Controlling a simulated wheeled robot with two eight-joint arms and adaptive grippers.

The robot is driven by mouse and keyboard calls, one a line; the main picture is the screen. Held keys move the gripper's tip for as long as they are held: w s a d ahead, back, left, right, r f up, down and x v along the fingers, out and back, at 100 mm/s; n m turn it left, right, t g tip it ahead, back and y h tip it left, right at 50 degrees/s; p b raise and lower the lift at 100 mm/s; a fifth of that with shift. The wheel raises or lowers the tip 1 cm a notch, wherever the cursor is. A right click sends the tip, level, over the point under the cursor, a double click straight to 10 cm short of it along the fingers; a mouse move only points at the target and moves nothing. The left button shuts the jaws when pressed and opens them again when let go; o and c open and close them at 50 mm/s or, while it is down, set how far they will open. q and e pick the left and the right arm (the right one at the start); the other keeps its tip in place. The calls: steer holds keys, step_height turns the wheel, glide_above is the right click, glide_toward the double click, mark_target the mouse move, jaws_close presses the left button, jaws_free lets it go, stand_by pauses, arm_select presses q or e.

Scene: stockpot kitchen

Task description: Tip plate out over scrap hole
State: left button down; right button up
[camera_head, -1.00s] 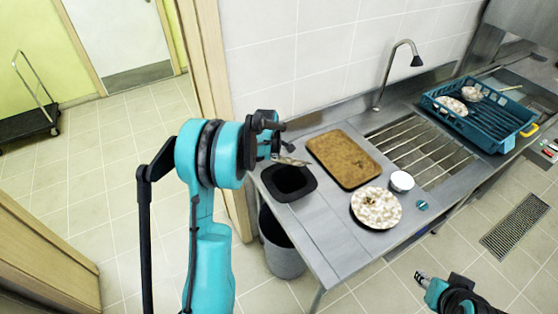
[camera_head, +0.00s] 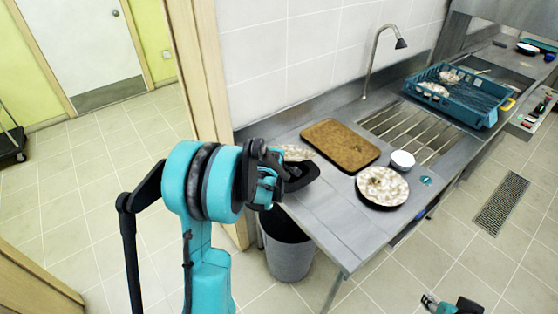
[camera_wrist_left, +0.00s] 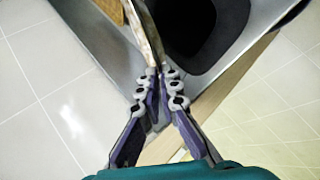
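My left gripper (camera_head: 272,172) is shut on the rim of a speckled plate (camera_head: 297,152) and holds it over the black-rimmed scrap hole (camera_head: 307,176) at the counter's left end. The plate is tilted. In the left wrist view the fingers (camera_wrist_left: 157,85) pinch the plate (camera_wrist_left: 143,32), seen nearly edge-on, with the dark scrap hole (camera_wrist_left: 190,25) beside it. The arm and plate hide part of the hole. My right gripper (camera_head: 429,302) is low at the bottom edge, empty, away from the counter; its finger opening is too small to judge.
A brown tray (camera_head: 340,146), a second speckled plate (camera_head: 383,186) and a white bowl (camera_head: 402,160) stand on the counter. Behind are a slatted drain (camera_head: 415,130), a tap (camera_head: 370,65) and a blue dish rack (camera_head: 465,98). A grey bin (camera_head: 288,255) stands under the counter's left end.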

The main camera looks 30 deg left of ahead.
arm_select(q)
steer(key=shift+s+d+f+t+y+b, duration=0.1)
steer(key=shift+f+t+y+b, duration=0.35)
steer(key=shift+f+b, duration=1)
steer(key=shift+s+f+t+b, duration=0.1)
steer(key=shift+f+t+b, duration=0.75)
steer(key=shift+b, duration=1.1)
steer(key=shift+s+d+f+t+y+b, duration=0.1)
steer(key=shift+f+t+y+b, duration=0.3)
steer(key=shift+f+b, duration=1.1)
steer(key=shift+f+t+b, duration=0.2)
steer(key=shift+t+b, duration=0.3)
steer(key=shift+b, duration=0.6)
